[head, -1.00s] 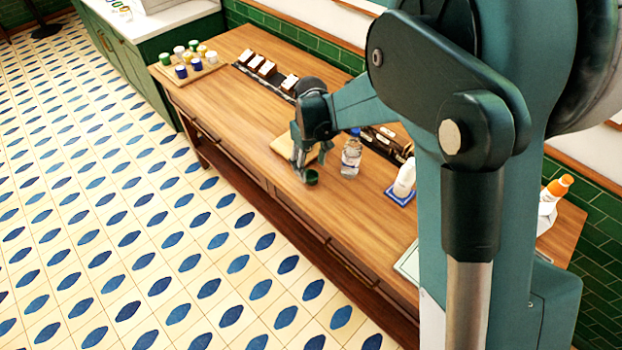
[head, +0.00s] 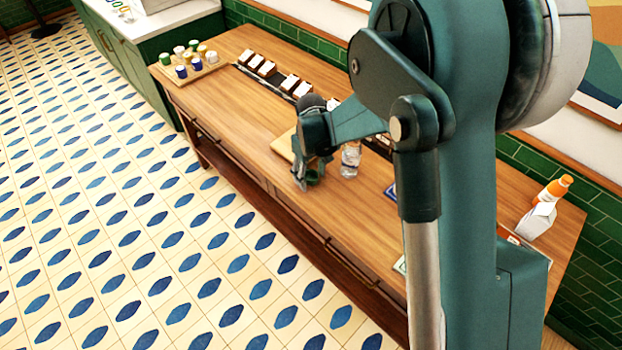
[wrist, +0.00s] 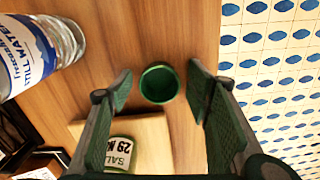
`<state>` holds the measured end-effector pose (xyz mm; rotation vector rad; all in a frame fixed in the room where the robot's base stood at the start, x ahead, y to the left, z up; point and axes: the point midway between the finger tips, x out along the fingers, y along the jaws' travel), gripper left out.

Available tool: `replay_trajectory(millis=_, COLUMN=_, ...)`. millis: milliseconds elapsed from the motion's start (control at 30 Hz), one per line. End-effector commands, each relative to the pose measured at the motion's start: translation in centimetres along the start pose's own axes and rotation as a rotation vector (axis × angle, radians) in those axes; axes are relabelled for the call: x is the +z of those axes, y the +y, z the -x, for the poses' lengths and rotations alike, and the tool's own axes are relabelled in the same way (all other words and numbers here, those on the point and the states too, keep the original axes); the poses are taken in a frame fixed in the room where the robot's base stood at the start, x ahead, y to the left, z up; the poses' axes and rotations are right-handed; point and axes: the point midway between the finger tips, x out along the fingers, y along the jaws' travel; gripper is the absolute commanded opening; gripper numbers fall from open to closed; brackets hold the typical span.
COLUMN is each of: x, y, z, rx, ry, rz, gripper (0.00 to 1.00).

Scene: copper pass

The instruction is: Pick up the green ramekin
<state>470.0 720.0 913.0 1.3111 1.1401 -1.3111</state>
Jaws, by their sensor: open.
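The green ramekin (wrist: 159,84) stands upright on the wooden counter and looks empty in the wrist view. My gripper (wrist: 158,82) is open, with one finger on each side of the ramekin and a gap to both. In the head view my gripper (head: 307,184) is low over the counter near its front edge. The ramekin (head: 313,177) is partly hidden there by the fingers.
A water bottle (wrist: 42,50) stands close by, left of the ramekin in the wrist view. A wooden board (wrist: 150,140) carries a green container with a label (wrist: 120,153). The counter's front edge is close on the right. Several small cups stand on a far tray (head: 213,66).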

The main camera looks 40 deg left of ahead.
Motion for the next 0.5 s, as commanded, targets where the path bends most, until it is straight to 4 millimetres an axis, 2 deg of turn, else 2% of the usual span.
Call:
replay_trajectory(millis=167, x=0.00, y=0.00, z=0.01, rx=0.000, ry=0.000, rz=0.000, gripper=0.49)
replay_trajectory(millis=400, x=0.00, y=0.00, z=0.02, rx=0.000, ry=0.000, rz=0.000, gripper=0.18)
replay_trajectory(millis=500, x=0.00, y=0.00, z=0.02, rx=0.000, ry=0.000, rz=0.000, gripper=0.18)
